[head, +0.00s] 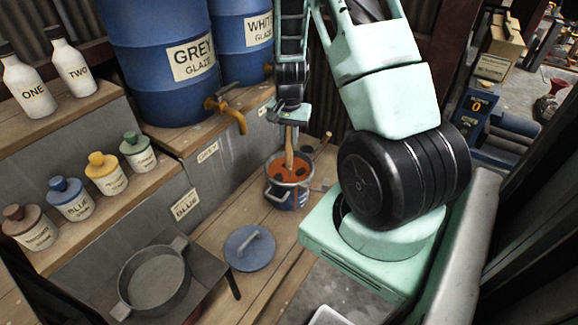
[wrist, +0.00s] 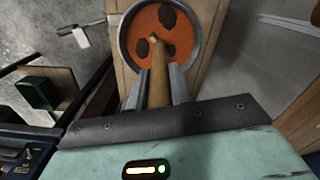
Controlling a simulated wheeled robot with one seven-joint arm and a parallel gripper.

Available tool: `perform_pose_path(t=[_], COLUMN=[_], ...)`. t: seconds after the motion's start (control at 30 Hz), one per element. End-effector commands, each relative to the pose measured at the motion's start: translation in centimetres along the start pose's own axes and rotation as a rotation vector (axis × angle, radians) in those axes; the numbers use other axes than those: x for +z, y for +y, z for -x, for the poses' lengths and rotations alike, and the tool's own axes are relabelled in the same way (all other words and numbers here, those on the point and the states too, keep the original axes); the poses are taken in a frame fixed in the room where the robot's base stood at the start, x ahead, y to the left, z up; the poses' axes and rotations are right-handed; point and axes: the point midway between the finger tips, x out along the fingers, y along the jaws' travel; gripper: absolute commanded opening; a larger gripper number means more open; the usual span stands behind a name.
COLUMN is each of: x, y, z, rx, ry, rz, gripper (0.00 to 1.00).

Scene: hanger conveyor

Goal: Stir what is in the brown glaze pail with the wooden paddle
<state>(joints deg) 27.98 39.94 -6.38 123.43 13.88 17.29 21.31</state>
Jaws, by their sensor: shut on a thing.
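The glaze pail (head: 287,199) stands without a lid on the wooden bench in the head view. It holds orange-brown glaze (head: 298,173) with several dark brown lumps at its surface. The wooden paddle (head: 289,146) is roughly upright, with its lower end in the pail. My gripper (head: 290,124) is above the pail and shut on the upper part of the paddle. In the wrist view, the fingers of my gripper (wrist: 157,92) are on both sides of the paddle (wrist: 159,74), and the pail rim (wrist: 122,50) shows beyond. I cannot tell how deep the paddle reaches.
A blue-grey lid (head: 247,249) lies on the bench in front of the pail. A round metal pan (head: 155,284) is at the lower left. Blue drums (head: 160,60) with a brass tap (head: 228,110) stand behind left. Small jars (head: 137,152) line the left step.

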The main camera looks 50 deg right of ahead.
Motion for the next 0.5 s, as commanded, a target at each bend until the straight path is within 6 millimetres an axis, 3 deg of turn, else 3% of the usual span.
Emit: perform_pose_path(t=[0.17, 0.5], x=[0.0, 0.0], y=[0.0, 0.0], z=[0.5, 3.7], rx=[0.000, 0.000], ry=[0.001, 0.001], rz=[0.000, 0.000], gripper=[0.00, 0.00])
